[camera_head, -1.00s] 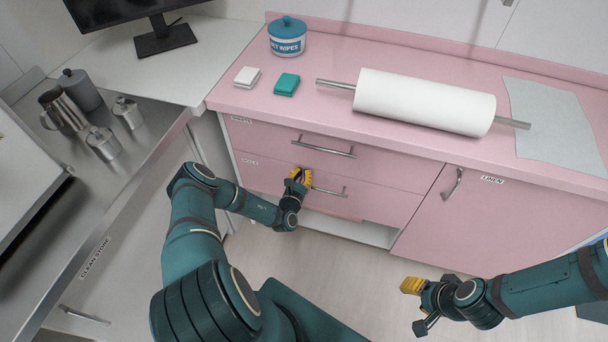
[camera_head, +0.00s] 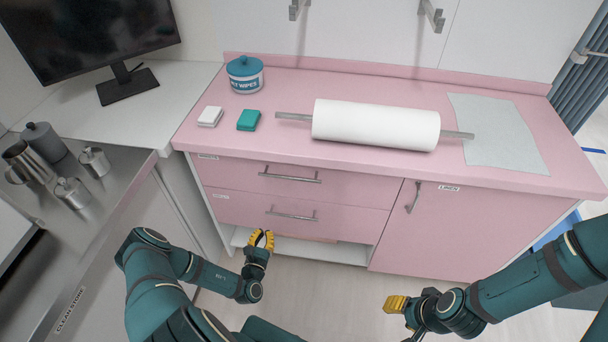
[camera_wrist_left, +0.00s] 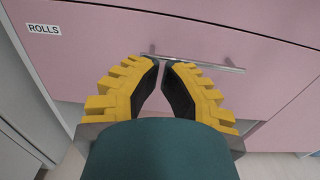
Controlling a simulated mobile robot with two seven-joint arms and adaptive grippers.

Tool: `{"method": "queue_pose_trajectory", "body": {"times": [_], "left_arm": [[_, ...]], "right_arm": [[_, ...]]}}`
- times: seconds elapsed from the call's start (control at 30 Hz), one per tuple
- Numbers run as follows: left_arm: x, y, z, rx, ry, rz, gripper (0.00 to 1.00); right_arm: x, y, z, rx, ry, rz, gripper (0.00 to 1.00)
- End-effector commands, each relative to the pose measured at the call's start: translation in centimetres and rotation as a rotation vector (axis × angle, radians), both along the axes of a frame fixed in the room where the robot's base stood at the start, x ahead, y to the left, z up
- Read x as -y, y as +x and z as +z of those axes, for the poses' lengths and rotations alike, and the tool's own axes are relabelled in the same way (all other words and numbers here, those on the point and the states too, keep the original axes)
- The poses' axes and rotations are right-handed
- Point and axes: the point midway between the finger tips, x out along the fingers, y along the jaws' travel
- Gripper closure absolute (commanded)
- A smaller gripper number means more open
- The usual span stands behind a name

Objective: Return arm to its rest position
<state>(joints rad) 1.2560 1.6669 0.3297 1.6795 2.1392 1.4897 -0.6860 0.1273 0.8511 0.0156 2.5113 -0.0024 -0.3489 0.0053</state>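My left gripper (camera_head: 262,240) is low in front of the pink cabinet, left of and below the handle (camera_head: 291,216) of the lower drawer (camera_head: 335,210). In the left wrist view, the yellow fingers of this gripper (camera_wrist_left: 160,64) have tips close together with a narrow gap, and nothing is between them. A drawer handle (camera_wrist_left: 200,64) and a "ROLLS" label (camera_wrist_left: 44,29) show beyond them. Both drawers look shut. My right gripper (camera_head: 395,303) is at the lower right, in front of the linen door; its fingers are seen edge-on, so their opening is unclear.
The pink counter (camera_head: 290,147) carries a wipes tub (camera_head: 244,75), a white block (camera_head: 210,116), a green block (camera_head: 248,120) and a paper roll (camera_head: 375,125). An open low shelf (camera_head: 340,252) lies under the drawers. A metal bench (camera_head: 100,205) stands left. Floor shows between my arms.

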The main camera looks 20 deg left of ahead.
Motion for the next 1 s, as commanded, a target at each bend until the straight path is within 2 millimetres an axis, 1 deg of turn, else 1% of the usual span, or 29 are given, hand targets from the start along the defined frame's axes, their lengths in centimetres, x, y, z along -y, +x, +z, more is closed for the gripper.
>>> {"method": "queue_pose_trajectory", "body": {"times": [0.17, 0.27, 0.37, 0.4, 0.47, 0.5, 0.53, 0.57, 0.6, 0.63, 0.67, 0.7, 0.77, 0.8, 0.87, 0.9, 0.97, 1.0], "left_arm": [[0.1, 0.0, 0.0, 0.000, 0.000, -0.004, 1.00], [1.3, 0.7, 0.6, 0.005, -0.005, -0.065, 1.00], [4.9, 2.0, 2.0, 0.013, -0.013, -0.231, 1.00], [6.9, 2.5, 2.8, 0.015, -0.015, -0.328, 1.00], [10.6, 2.7, 4.1, 0.011, -0.013, -0.500, 1.00], [13.3, 2.6, 5.0, 0.004, -0.006, -0.626, 1.00], [15.3, 2.3, 5.6, -0.003, 0.002, -0.723, 1.00], [17.3, 1.8, 6.2, -0.014, 0.015, -0.821, 1.00], [19.7, 0.8, 6.9, -0.030, 0.037, -0.953, 1.00], [21.6, -0.2, 7.5, -0.044, 0.058, -1.055, 1.00], [23.3, -1.3, 8.0, -0.062, 0.086, -1.160, 1.00], [25.2, -3.0, 8.5, -0.088, 0.132, -1.297, 1.00], [27.4, -5.8, 9.0, -0.130, 0.216, -1.489, 1.00], [28.4, -7.7, 9.2, -0.162, 0.285, -1.610, 1.00], [29.2, -10.4, 9.4, -0.207, 0.403, -1.774, 1.00], [29.3, -12.0, 9.4, -0.238, 0.494, -1.872, 1.00], [28.9, -13.9, 9.4, -0.278, 0.650, -2.000, 1.00], [28.5, -15.0, 9.4, -0.301, 0.766, -2.073, 1.00]], "right_arm": [[0.0, 0.0, 0.0, -0.001, 0.000, 0.000, 0.53], [0.0, 0.0, 0.0, 0.000, 0.000, 0.000, 0.53], [0.0, 0.0, 0.0, 0.000, 0.000, 0.000, 0.53], [0.0, 0.0, 0.0, 0.000, 0.000, 0.000, 0.53], [0.0, 0.0, 0.0, 0.000, 0.000, 0.000, 0.53], [0.0, 0.0, 0.0, 0.000, 0.000, 0.000, 0.53], [0.0, 0.0, 0.0, 0.000, 0.000, 0.000, 0.53], [0.0, 0.0, 0.0, 0.000, 0.000, 0.000, 0.53], [0.0, 0.0, 0.0, 0.000, 0.000, 0.000, 0.53], [0.0, 0.0, 0.0, 0.000, 0.000, 0.000, 0.53], [0.0, 0.0, 0.0, 0.000, 0.000, 0.000, 0.53], [0.0, 0.0, 0.0, 0.000, 0.000, 0.000, 0.53], [0.0, 0.0, 0.0, 0.000, 0.000, 0.000, 0.53], [0.0, 0.0, 0.0, 0.000, 0.000, 0.000, 0.53], [0.0, 0.0, 0.0, 0.000, 0.000, 0.000, 0.53], [0.0, 0.0, 0.0, 0.000, 0.000, 0.000, 0.53], [0.0, 0.0, 0.0, 0.000, 0.000, 0.000, 0.53], [0.0, 0.0, 0.0, 0.000, 0.000, 0.000, 0.53]]}}
